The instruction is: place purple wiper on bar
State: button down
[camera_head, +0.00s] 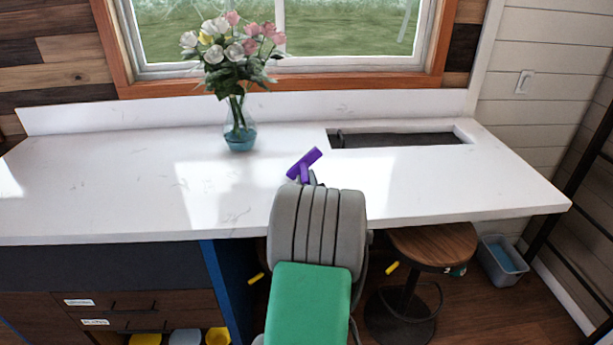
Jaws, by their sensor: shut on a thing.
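The purple wiper (304,165) shows above my arm in the head view, its T-shaped head tilted up to the right. My gripper (311,179) is mostly hidden behind my grey and green arm. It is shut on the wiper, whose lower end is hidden. The bar (120,190) is a long white counter with a marbled top under the window. The wiper is over the bar's middle in the picture. I cannot tell whether it touches the top.
A glass vase of flowers (240,130) stands on the bar, left of the wiper. A dark recessed sink (400,139) lies behind to the right. The bar's left and right stretches are clear. A round wooden stool (432,243) and a blue-grey bin (502,262) are below.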

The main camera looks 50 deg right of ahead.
jog(key=shift+a+r, duration=0.1)
jog(key=shift+f, duration=0.2)
jog(key=c, duration=1.2)
grip_release()
jog(key=shift+o, duration=0.2)
jog(key=shift+r, duration=0.2)
